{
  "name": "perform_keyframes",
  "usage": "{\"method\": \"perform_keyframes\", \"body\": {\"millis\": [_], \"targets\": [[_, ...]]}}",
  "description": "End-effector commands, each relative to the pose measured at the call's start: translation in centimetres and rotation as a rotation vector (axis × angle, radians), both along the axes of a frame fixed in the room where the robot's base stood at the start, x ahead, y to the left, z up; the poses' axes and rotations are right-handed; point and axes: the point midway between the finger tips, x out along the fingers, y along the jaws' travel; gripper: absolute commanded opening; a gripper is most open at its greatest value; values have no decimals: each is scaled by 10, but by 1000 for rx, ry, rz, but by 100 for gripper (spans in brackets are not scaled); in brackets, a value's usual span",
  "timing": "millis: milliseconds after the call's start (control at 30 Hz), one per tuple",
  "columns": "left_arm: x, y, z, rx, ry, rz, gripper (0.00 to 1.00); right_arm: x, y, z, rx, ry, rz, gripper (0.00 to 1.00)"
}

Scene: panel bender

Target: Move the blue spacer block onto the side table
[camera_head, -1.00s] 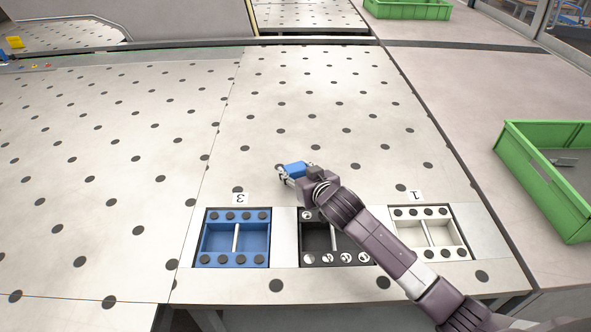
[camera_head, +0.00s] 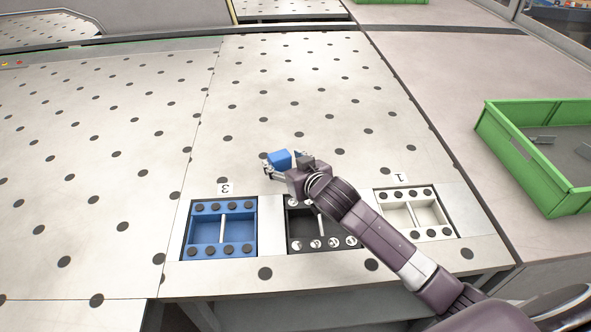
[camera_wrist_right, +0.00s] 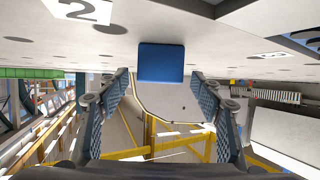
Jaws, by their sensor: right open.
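The blue spacer block (camera_head: 279,159) sits on the dotted metal table (camera_head: 290,75), behind the row of trays. My right gripper (camera_head: 280,168) reaches in from the lower right and is open right at the block. In the right wrist view, which looks upside down, the block (camera_wrist_right: 161,62) is centred just ahead of the open fingers (camera_wrist_right: 160,85). Clear gaps show on both sides, so the fingers are not closed on it. My left gripper is not in view. I cannot tell for sure which surface is the side table.
A blue tray (camera_head: 223,250), a black tray (camera_head: 299,242) partly hidden by my arm, and a white tray (camera_head: 428,232) are set along the table's front edge. A green bin (camera_head: 520,165) stands on the surface at the right. The table beyond the block is clear.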

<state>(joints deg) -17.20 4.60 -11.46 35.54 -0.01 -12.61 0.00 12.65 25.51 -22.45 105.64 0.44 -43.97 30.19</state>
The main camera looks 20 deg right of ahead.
Motion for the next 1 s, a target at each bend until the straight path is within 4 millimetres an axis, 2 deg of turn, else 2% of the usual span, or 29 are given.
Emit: {"method": "perform_keyframes", "body": {"millis": [300,500,1000], "targets": [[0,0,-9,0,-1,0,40,-52,-6,21,0,-1,1,60],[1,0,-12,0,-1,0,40,-73,-8,29,0,0,0,60],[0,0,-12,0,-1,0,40,-78,-9,33,0,-1,0,60]]}}
